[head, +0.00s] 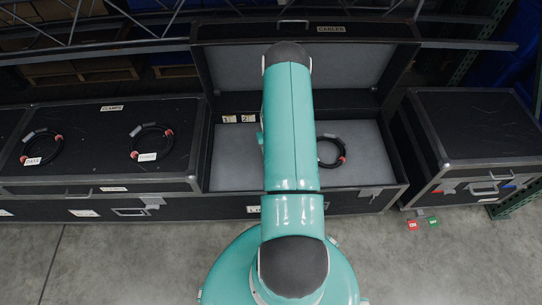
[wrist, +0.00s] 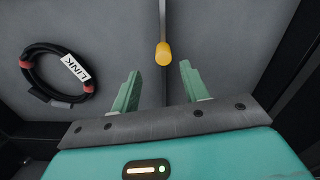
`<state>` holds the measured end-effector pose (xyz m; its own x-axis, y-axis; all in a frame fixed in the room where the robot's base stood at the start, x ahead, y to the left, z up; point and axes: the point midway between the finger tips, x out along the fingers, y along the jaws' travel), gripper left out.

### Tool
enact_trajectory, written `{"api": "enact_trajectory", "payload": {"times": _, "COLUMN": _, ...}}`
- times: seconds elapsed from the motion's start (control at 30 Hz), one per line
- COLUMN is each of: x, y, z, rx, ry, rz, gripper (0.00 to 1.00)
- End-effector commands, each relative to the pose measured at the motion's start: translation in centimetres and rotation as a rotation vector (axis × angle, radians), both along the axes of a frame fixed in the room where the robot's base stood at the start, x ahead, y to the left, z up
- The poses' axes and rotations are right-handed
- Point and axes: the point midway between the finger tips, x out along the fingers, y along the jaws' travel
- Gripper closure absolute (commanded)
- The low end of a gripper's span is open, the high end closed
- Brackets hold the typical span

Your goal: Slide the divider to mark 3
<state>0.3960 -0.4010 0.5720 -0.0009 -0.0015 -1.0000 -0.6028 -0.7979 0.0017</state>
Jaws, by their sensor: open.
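In the wrist view, the divider (wrist: 162,16) shows as a thin upright edge across the grey case floor. Its yellow tab (wrist: 163,54) points toward my gripper (wrist: 159,68). My gripper is open, with one green finger on each side of the tab's line; I cannot tell the depth between them. In the head view, my arm hides the divider and the gripper. Mark labels 1 (head: 229,118) and 2 (head: 248,118) show on the back inner wall of the open case (head: 365,190). Any mark 3 is hidden behind my arm.
A black cable coil tagged LINK (wrist: 27,70) lies on the case floor left of the divider in the wrist view. Closed cases stand left (head: 90,125) and right (head: 480,120); two coils lie on the left one. The raised lid (head: 235,65) stands behind.

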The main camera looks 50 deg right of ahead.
Motion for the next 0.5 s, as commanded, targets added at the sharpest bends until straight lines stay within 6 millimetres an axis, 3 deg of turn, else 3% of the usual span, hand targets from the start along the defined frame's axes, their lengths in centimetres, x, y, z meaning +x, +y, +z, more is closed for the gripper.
{"api": "enact_trajectory", "payload": {"times": 0.2, "x": 0.0, "y": -0.1, "z": 4.2, "rx": -0.001, "ry": -0.001, "rz": 0.0, "gripper": 0.55}}
{"api": "enact_trajectory", "payload": {"times": 0.5, "x": 0.0, "y": 0.0, "z": 5.9, "rx": 0.0, "ry": 0.0, "rz": 0.0, "gripper": 0.55}}
